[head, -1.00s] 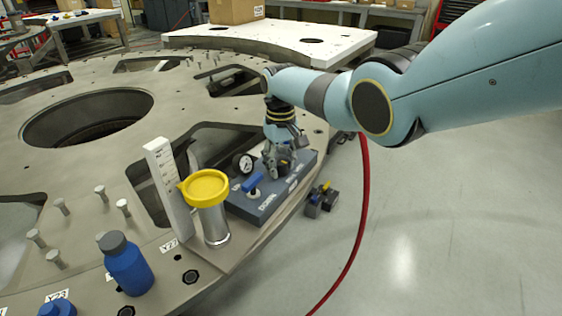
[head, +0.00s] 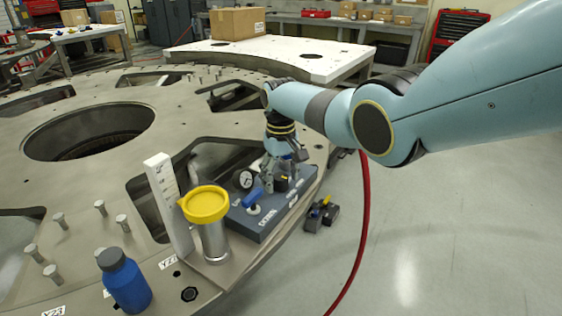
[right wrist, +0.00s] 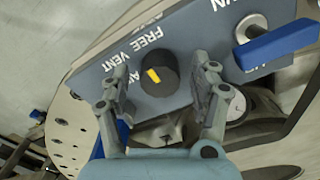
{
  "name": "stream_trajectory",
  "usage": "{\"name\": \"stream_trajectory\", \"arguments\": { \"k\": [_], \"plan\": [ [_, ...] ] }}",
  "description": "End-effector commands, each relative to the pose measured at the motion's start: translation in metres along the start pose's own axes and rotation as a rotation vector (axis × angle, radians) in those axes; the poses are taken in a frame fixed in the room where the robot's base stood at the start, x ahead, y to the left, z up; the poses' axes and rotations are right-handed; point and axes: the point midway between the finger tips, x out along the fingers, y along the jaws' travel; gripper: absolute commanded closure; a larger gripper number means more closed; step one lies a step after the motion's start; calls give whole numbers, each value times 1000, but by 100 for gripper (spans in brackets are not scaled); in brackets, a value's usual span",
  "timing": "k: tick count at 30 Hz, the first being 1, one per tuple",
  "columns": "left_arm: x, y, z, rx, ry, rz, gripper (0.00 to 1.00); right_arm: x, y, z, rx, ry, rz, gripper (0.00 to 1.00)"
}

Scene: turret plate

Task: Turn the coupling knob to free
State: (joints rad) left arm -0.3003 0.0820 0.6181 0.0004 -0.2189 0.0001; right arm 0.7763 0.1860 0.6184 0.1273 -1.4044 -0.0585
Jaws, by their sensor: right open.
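The coupling knob is a round dark knob (right wrist: 158,74) with a yellow pointer mark, on a blue-grey panel (right wrist: 90,72) with white lettering. In the right wrist view, the words FREE and VENT show beside the knob; other lettering is partly cut off or hidden. The yellow mark lies toward the knob's left side in that view. My right gripper (right wrist: 162,78) is open, one finger on each side of the knob, with gaps visible. In the head view, my right gripper (head: 281,176) is over the far end of the panel (head: 268,222). My left gripper is out of view.
The panel also carries a blue lever (head: 253,197) and a gauge (head: 243,180). A yellow-lidded cylinder (head: 207,205), a white scale post (head: 168,205) and a blue bottle (head: 126,283) stand nearby on the turret plate (head: 70,185). A red hose (head: 364,215) hangs at the right.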

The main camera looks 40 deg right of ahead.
Motion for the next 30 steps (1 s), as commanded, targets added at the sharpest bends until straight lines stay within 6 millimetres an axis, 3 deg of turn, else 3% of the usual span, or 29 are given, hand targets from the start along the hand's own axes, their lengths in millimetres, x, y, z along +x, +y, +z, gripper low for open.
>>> {"name": "stream_trajectory", "arguments": {
  "k": [5, 15, 21, 30],
  "plan": [
    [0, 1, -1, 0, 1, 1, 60, -25, 0, 0, -1, 5, 1, 37],
    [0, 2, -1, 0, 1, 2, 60, -98, 0, -1, 1, 4, 1, 37],
    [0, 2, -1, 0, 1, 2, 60, -113, 0, 0, 1, 1, 1, 37],
    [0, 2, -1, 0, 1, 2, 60, -114, 0, 0, 0, 1, 0, 37]
  ]
}}
